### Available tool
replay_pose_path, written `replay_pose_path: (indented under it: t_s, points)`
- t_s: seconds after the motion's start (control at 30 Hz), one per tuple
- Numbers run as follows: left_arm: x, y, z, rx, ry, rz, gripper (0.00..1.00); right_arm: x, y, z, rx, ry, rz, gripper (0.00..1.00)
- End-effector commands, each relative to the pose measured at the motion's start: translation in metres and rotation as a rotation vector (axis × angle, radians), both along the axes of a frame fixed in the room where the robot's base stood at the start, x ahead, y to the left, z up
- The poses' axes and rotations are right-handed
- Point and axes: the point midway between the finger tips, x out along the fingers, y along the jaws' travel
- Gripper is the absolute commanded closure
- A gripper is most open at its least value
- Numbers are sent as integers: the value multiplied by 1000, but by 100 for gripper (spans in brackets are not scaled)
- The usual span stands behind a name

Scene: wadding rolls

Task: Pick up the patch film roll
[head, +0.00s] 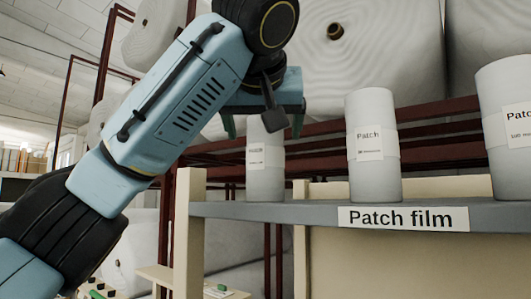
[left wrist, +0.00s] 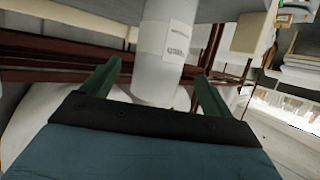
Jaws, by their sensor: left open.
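Three white patch film rolls stand upright on a grey shelf: a left one (head: 266,180), a middle one (head: 373,180) labelled "Patch", and a right one (head: 505,165) cut off by the picture edge. My left gripper (head: 264,125) is open above the left roll, with its green fingers pointing down around the roll's top. In the left wrist view, a white labelled roll (left wrist: 160,75) shows between the spread fingers of the gripper (left wrist: 156,72); neither finger clearly touches it. The left roll's top is hidden by the gripper in the head view. My right gripper is out of view.
The shelf (head: 280,211) carries a "Patch film" sign (head: 403,218) and has a cream post (head: 188,235) at its left end. Behind stand dark red racks with large white wadding rolls (head: 370,60). Gaps separate the three rolls.

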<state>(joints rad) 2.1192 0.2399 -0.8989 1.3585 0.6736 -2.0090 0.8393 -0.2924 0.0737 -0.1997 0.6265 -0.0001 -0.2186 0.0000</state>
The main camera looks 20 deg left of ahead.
Motion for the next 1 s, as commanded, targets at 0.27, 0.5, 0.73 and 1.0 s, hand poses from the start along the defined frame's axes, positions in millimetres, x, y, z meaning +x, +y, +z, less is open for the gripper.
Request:
replay_pose_path:
  t_s: [0.27,0.5,0.73,1.0]
  points:
    - [25,4,-6,-1,5,-1,13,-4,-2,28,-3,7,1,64]
    - [43,9,-15,-1,3,-2,13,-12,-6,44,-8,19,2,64]
    - [47,11,-19,-1,0,1,13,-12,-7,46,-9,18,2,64]
    - [47,11,-19,-1,1,1,30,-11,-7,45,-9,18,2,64]
